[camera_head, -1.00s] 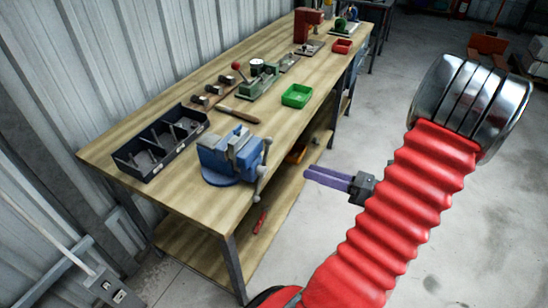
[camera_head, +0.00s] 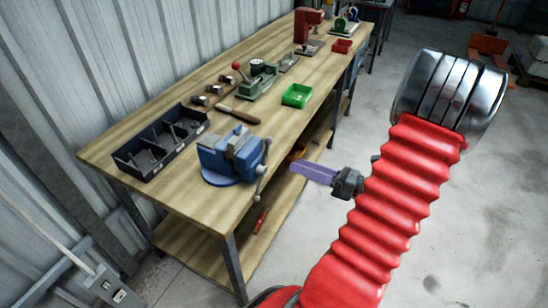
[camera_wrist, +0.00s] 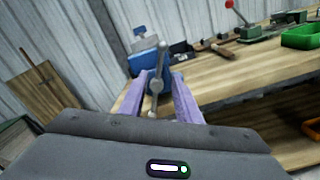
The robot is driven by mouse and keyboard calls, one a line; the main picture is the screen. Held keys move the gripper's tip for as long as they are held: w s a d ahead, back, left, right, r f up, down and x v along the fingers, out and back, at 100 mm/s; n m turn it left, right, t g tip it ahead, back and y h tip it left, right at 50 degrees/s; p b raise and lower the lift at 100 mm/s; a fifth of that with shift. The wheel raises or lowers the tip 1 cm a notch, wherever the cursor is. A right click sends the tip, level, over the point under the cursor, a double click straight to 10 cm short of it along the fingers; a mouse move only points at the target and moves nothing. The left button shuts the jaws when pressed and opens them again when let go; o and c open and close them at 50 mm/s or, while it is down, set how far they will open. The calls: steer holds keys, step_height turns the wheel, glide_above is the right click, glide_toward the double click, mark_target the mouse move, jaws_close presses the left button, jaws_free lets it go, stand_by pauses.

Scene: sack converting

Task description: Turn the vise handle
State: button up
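The blue vise (camera_head: 228,158) is fixed on the near front corner of the wooden workbench. Its grey handle (camera_head: 263,170) hangs at the front jaw, past the bench edge. In the wrist view the handle (camera_wrist: 157,82) is a nearly upright, slightly tilted bar with round ends, seen between my fingers. The vise body (camera_wrist: 150,53) is behind it, partly hidden. My gripper (camera_head: 296,168) has purple fingers pointing at the handle, with a small gap left in the head view. The wrist view shows my gripper (camera_wrist: 158,78) open and empty, a finger on each side of the handle's image.
A lower shelf (camera_head: 205,250) runs beneath.

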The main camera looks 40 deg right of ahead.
mark_target(268, 155)
steer(key=x, duration=0.9)
jaws_close()
stand_by(0.4)
steer(key=shift+a, duration=0.15)
steer(key=shift+f, duration=0.1)
